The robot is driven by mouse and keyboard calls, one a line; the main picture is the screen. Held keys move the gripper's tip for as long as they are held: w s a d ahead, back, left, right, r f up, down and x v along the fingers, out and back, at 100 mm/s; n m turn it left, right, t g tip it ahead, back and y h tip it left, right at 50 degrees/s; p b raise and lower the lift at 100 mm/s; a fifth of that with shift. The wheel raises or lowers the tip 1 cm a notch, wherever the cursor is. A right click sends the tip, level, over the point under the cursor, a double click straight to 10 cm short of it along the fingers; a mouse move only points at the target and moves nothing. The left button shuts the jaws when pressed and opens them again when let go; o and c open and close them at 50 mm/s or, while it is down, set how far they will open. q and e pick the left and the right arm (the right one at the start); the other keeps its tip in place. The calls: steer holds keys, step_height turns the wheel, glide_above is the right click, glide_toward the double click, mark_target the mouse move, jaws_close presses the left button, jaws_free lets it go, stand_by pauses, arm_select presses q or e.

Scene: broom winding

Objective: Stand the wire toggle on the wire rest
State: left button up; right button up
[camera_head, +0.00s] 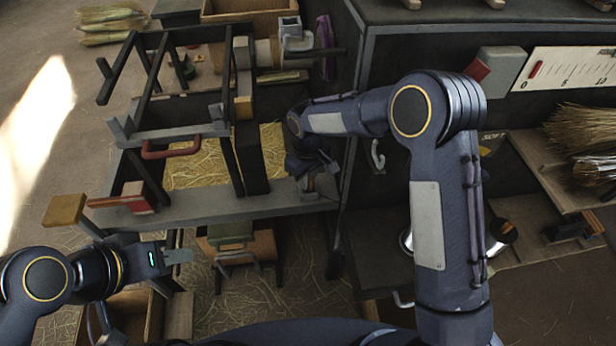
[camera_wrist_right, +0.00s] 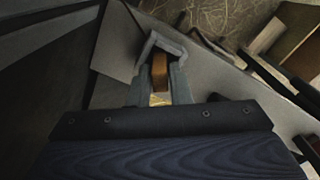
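My right gripper (camera_head: 310,186) is at the right end of the grey bench ledge, partly hidden by its own wrist. In the right wrist view, its two fingers (camera_wrist_right: 160,82) close on the sides of a small brown block, which looks like the wire toggle (camera_wrist_right: 160,70). A bent grey bracket (camera_wrist_right: 163,43), possibly the wire rest, frames the block's far end. I cannot tell whether the block touches it. My left gripper (camera_head: 178,256) is below the left part of the ledge, holding nothing visible; its finger gap cannot be made out.
The grey ledge (camera_head: 230,206) runs below a dark frame and a straw-filled tray (camera_head: 200,172). A red-handled tool (camera_head: 135,197) and a red curved handle (camera_head: 170,150) sit at left. A dark cabinet (camera_head: 430,50) stands right of my right gripper. Straw bundles (camera_head: 580,130) lie far right.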

steer(key=o, duration=0.4)
step_height(320, 180, up, 8)
steer(key=shift+f, duration=0.1)
stand_by(0.6)
